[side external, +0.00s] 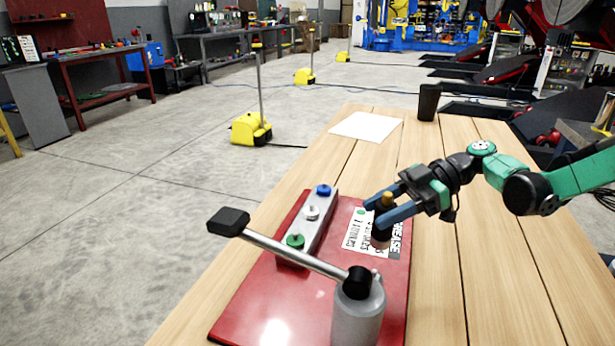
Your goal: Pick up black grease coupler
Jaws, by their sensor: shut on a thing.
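My gripper (384,208) has two blue fingers and reaches in from the right over the red board (275,305). It is shut on the black grease coupler (381,231), a small dark cylinder with a yellowish top showing between the fingers. The coupler is roughly upright, over the white label marked GREASE (360,232). I cannot tell whether its lower end touches the label or is just above it. The fingers hide part of its body.
A grey block (309,228) with blue, white and green knobs stands left of my gripper. In front, a grey cylinder (358,315) carries a long lever with a black grip (228,221). The right tabletop is clear.

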